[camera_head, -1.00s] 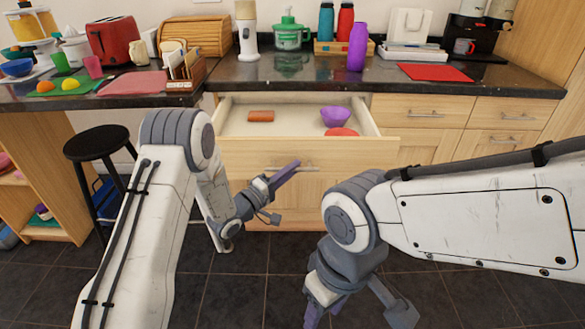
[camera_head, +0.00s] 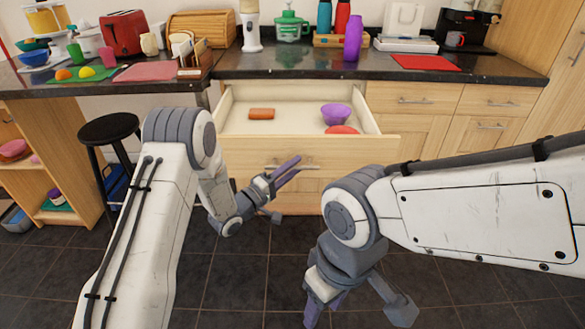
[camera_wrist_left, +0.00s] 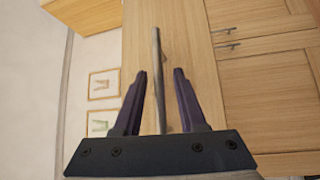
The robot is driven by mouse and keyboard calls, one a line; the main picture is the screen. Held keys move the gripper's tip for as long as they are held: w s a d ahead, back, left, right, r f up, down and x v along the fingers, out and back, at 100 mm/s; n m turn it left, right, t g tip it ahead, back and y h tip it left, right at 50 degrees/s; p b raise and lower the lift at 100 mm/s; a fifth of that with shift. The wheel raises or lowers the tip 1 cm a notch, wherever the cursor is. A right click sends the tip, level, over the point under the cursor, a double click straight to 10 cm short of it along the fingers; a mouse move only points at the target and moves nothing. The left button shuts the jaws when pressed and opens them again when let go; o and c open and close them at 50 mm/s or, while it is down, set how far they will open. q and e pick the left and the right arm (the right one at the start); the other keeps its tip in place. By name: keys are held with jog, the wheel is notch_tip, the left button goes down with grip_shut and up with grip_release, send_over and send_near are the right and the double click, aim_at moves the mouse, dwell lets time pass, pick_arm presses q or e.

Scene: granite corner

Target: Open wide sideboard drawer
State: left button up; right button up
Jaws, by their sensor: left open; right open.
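The wide sideboard drawer (camera_head: 235,147) stands pulled well out below the counter, with its inside showing. Its bar handle (camera_head: 292,167) is on the pale wood front. My left gripper (camera_head: 299,164) is at the handle. In the left wrist view, the handle bar (camera_wrist_left: 157,85) runs between the two purple fingers of the left gripper (camera_wrist_left: 159,72), with gaps on both sides. The fingers are open. My right gripper (camera_head: 357,312) is open and empty, low in front of the sideboard and away from the drawer.
In the drawer lie a brown-orange block (camera_head: 261,113), a purple bowl (camera_head: 336,114) and a partly hidden red item (camera_head: 342,130). A black stool (camera_head: 109,128) stands left. Closed drawers (camera_head: 413,98) are on the right. Dark floor tiles in front are clear.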

pick_arm(q)
jog(key=shift+a, duration=0.1)
jog(key=shift+s+a, duration=0.2)
jog(key=shift+a, duration=0.05)
jog(key=v, duration=0.9)
jog(key=shift+s+a, duration=0.2)
jog(key=shift+s, duration=0.1)
jog(key=shift+f, duration=0.1)
